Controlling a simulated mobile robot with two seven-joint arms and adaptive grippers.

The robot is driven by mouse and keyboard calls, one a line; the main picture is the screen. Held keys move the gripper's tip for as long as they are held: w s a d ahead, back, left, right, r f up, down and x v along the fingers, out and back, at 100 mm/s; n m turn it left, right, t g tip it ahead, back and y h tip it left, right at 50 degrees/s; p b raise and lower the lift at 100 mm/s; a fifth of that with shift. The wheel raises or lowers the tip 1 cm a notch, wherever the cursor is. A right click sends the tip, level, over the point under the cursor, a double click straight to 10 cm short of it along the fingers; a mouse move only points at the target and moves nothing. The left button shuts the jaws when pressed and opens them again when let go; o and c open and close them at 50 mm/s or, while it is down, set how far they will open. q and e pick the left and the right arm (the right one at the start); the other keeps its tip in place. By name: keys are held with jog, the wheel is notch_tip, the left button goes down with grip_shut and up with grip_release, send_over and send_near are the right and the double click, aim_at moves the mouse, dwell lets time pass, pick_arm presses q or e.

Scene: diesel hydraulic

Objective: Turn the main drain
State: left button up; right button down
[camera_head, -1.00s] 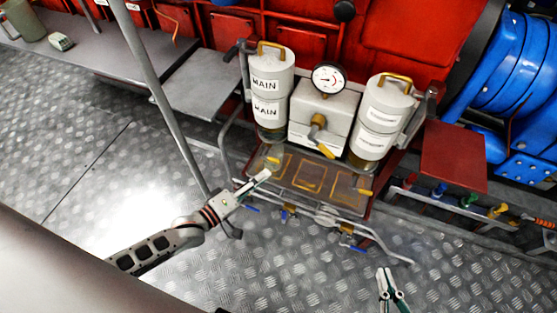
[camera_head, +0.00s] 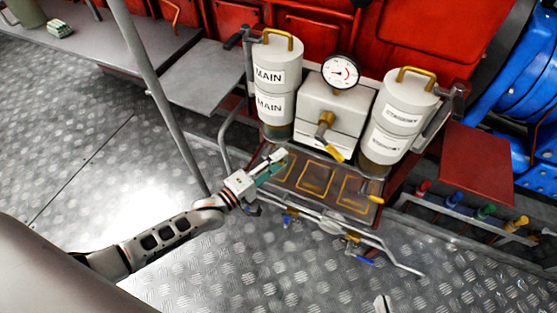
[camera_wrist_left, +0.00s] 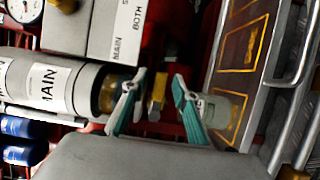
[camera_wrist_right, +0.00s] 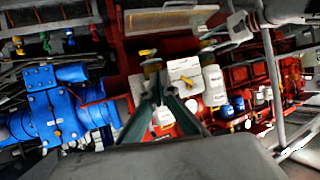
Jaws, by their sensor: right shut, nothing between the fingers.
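The white canister marked MAIN (camera_head: 275,90) stands at the left of the filter unit, with an amber bowl at its base. In the left wrist view the MAIN canister (camera_wrist_left: 55,88) lies sideways in the picture. A small yellow handle (camera_wrist_left: 157,90), apparently the main drain, shows between and beyond the fingers. My left gripper (camera_head: 275,162) is just below the MAIN canister; in its wrist view (camera_wrist_left: 155,92) the fingers are apart and empty. The head view hides the drain behind this gripper. My right gripper (camera_wrist_right: 158,88) is shut and empty, away from the unit.
A pressure gauge (camera_head: 341,71) and a yellow-tipped lever (camera_head: 330,140) sit between the canisters. A second canister (camera_head: 400,115) stands right. A tray with yellow outlines (camera_head: 325,168) and pipes with blue-handled valves (camera_head: 290,221) lie below. A grey post (camera_head: 160,95) stands left.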

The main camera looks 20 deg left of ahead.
pick_arm(q)
grip_shut()
